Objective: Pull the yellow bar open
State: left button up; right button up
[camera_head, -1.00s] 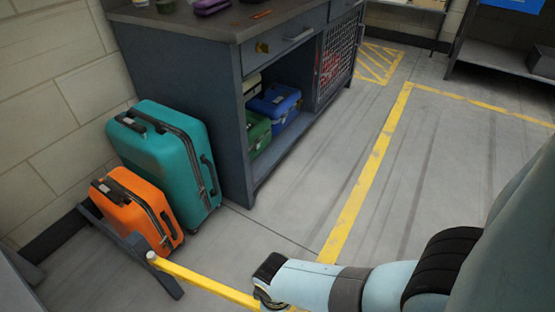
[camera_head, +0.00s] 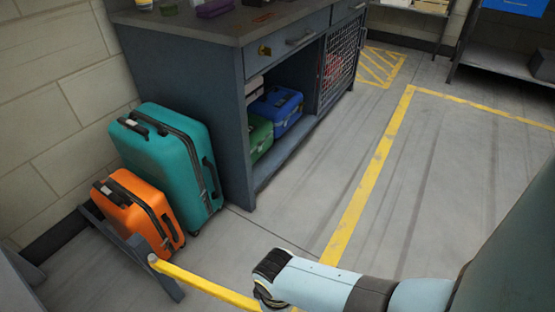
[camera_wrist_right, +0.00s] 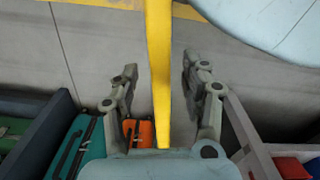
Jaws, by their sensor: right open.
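The yellow bar (camera_head: 205,286) runs from a grey post (camera_head: 152,262) at the lower left toward my right wrist, where my arm hides its far part. In the right wrist view, the yellow bar (camera_wrist_right: 160,75) runs lengthwise through the gap between the fingers of my right gripper (camera_wrist_right: 158,68). Those fingers are open, one on each side of the bar, with visible space on both sides. I cannot tell how far the bar is from the fingertips in depth. In the head view my wrist hides the right gripper. My left gripper is not in view.
An orange suitcase (camera_head: 132,215) and a teal suitcase (camera_head: 165,155) stand beside the post, by the wall. A dark workbench (camera_head: 228,125) with blue and green cases inside stands behind. The floor (camera_head: 440,180) to the right, with yellow lines, is clear.

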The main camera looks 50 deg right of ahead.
notch_tip(320, 180, up, 9)
dwell(0.3)
dwell(0.5)
